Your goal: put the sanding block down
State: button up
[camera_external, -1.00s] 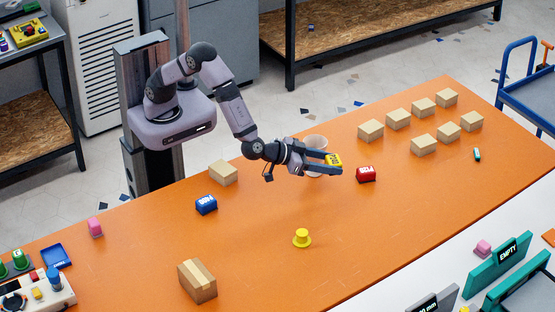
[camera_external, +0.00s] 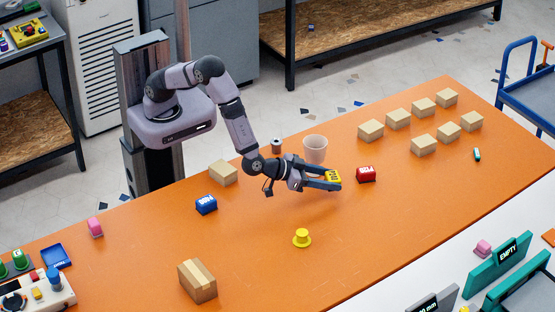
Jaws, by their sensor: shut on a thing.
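The sanding block (camera_external: 333,176) appears as a small yellow block with dark markings. My gripper (camera_external: 335,181) is shut on it, and its fingers cover part of the block's sides. The block is low over the orange table (camera_external: 300,205), between the white cup and a red block. I cannot tell whether it touches the table top.
A white cup (camera_external: 315,149) stands just behind my gripper, with a small dark can (camera_external: 276,146) to its left. A red block (camera_external: 366,174) is close on the right. A yellow hat-shaped piece (camera_external: 302,238) is in front. Blue block (camera_external: 206,204) and cardboard boxes (camera_external: 197,281) stand apart.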

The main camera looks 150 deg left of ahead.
aim_at(328, 195)
jog(key=shift+f, duration=1.8)
jog(key=shift+f, duration=0.1)
jog(key=shift+f, duration=0.15)
jog(key=o, duration=1.1)
jog(key=shift+c, duration=0.2)
jog(key=shift+r, duration=0.35)
jog(key=shift+s+d, duration=0.1)
jog(key=shift+d, duration=0.25)
jog(key=b+v, duration=0.1)
jog(key=v, duration=1)
jog(key=shift+d+r, duration=0.1)
jog(key=shift+r, duration=0.1)
